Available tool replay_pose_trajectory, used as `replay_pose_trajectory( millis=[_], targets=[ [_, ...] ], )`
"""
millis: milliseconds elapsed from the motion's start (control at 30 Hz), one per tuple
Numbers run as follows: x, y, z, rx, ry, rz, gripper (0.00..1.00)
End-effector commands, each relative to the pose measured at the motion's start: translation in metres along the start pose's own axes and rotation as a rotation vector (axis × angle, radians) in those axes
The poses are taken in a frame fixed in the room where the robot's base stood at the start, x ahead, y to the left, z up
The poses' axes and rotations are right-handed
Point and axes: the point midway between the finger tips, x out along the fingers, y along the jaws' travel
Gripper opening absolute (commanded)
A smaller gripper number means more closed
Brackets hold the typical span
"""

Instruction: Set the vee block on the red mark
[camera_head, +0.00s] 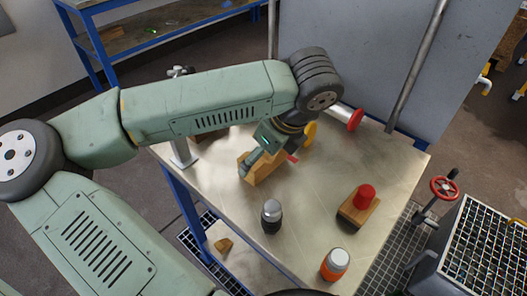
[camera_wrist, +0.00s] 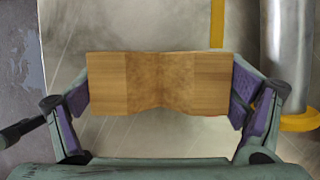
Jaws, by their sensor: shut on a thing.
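The vee block is a light wooden block (camera_head: 266,172) with a shallow vee in one side. My gripper (camera_head: 262,160) is shut on it, above the left-middle part of the metal table. In the wrist view the block (camera_wrist: 160,83) spans between my two purple-padded fingers (camera_wrist: 160,93), held at its ends. I cannot tell whether its underside touches the table. A small red patch (camera_head: 292,158) shows just right of the block, partly hidden by my gripper; I cannot tell whether it is the red mark.
A pipe with a red flange (camera_head: 355,119) and a yellow flange (camera_head: 310,133) lies behind my gripper. A dark bottle (camera_head: 271,217), an orange jar (camera_head: 334,265) and a red-knobbed wooden block (camera_head: 359,208) stand toward the front. The table (camera_head: 315,185) is clear between them.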

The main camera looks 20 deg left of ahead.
Motion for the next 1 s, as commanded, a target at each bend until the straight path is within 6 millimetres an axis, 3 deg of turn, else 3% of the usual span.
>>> replay_pose_trajectory(
  millis=[200,233,367,833,1000],
  targets=[
    [0.003,0.0,-0.001,0.0,0.0,0.0,0.55],
    [0.003,0.0,-0.001,0.0,0.0,0.0,0.92],
    [0.002,0.0,-0.001,0.0,0.001,0.001,1.0],
    [-0.005,0.0,0.001,0.0,-0.002,0.0,1.0],
    [-0.037,-0.001,0.001,0.0,-0.005,-0.002,1.0]
  ],
)
